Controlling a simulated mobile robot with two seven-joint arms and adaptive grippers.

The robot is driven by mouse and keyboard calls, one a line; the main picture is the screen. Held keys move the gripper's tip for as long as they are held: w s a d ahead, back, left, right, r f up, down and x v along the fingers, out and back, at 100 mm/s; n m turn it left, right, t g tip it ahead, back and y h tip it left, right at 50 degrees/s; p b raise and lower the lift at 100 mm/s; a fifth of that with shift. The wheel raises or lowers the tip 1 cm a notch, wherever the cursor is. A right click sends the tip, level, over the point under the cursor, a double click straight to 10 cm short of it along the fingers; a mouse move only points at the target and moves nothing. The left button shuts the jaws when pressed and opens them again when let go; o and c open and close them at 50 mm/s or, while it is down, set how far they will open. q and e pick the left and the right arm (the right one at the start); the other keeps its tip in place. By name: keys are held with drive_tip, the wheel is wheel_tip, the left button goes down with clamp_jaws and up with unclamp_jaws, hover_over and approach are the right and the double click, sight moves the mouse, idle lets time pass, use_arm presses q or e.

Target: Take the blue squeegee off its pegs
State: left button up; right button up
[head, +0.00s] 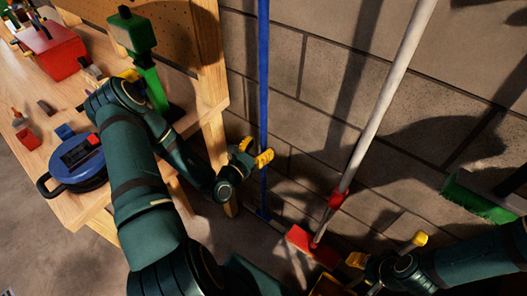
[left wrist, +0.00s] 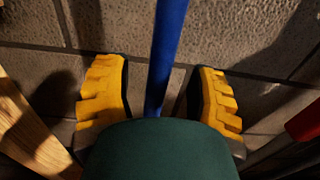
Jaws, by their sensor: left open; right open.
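The blue squeegee's handle (head: 263,80) runs upright in front of the block wall. Its lower end goes down near the floor, where a dark blue foot partly shows. My left gripper (head: 256,158) is open at the handle, low down. In the left wrist view the blue handle (left wrist: 165,50) stands between the two spread yellow fingers, with a gap on each side. My right gripper (head: 388,250) is open and empty at the lower right, well apart from the squeegee. The pegs are not in view.
A white-handled tool (head: 385,95) with a red head (head: 312,247) leans to the right of the squeegee. A green brush (head: 475,200) is at the far right. The wooden workbench (head: 95,205) on the left holds a blue round case (head: 80,165) and a red box (head: 52,50).

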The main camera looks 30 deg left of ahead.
use_arm(q)
drive_tip(key=shift+w+d, duration=0.15)
drive_tip(key=shift+w, duration=1)
clamp_jaws()
drive_tip(key=shift+r, duration=0.1)
